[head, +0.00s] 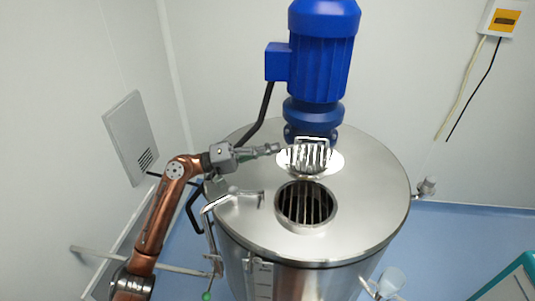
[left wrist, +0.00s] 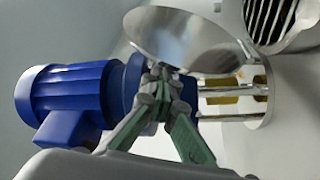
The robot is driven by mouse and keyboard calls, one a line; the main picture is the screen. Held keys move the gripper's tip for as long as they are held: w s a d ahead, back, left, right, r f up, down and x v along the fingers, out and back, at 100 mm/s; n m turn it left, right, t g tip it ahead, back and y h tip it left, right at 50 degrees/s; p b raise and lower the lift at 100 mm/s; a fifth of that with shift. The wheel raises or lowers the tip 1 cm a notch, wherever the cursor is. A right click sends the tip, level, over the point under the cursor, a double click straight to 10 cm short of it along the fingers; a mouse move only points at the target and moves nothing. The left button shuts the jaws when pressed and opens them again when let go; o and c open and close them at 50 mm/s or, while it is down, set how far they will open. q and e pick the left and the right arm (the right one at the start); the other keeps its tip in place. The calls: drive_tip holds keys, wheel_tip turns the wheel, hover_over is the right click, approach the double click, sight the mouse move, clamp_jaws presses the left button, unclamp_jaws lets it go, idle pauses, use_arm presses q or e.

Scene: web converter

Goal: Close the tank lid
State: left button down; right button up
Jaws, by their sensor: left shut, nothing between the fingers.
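The tank lid (head: 326,162) is a small shiny round disc, tilted open behind the round hatch opening (head: 305,204) on the steel tank's top. Dark bars show inside the opening. In the left wrist view the lid (left wrist: 175,38) stands just beyond my fingertips, and the barred opening (left wrist: 272,18) is at the top right. My left gripper (head: 277,149) is shut and empty, at the left edge of the lid. Its closed fingers (left wrist: 160,80) overlap the lid's lower edge in the wrist view; I cannot tell whether they touch it. My right gripper is not in view.
A blue motor (head: 322,50) stands on the tank top right behind the lid, close to my left gripper. A bent metal pipe (head: 232,196) rises left of the opening. The tank top (head: 365,200) is clear on the right. A wall panel (head: 130,135) is at left.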

sight(286, 156)
use_arm(q)
drive_tip(key=s+m+b, duration=0.1)
drive_tip(key=b, duration=0.1)
drive_tip(key=s+f+m+b, duration=0.1)
drive_tip(key=b, duration=0.1)
drive_tip(key=shift+s+f+m+g+h, duration=0.3)
drive_tip(key=shift+s+h, duration=0.05)
drive_tip(key=shift+h, duration=0.05)
drive_tip(key=shift+s+a+m+b, duration=0.1)
drive_tip(key=shift+s+m+b, duration=0.4)
drive_tip(key=shift+b, duration=0.45)
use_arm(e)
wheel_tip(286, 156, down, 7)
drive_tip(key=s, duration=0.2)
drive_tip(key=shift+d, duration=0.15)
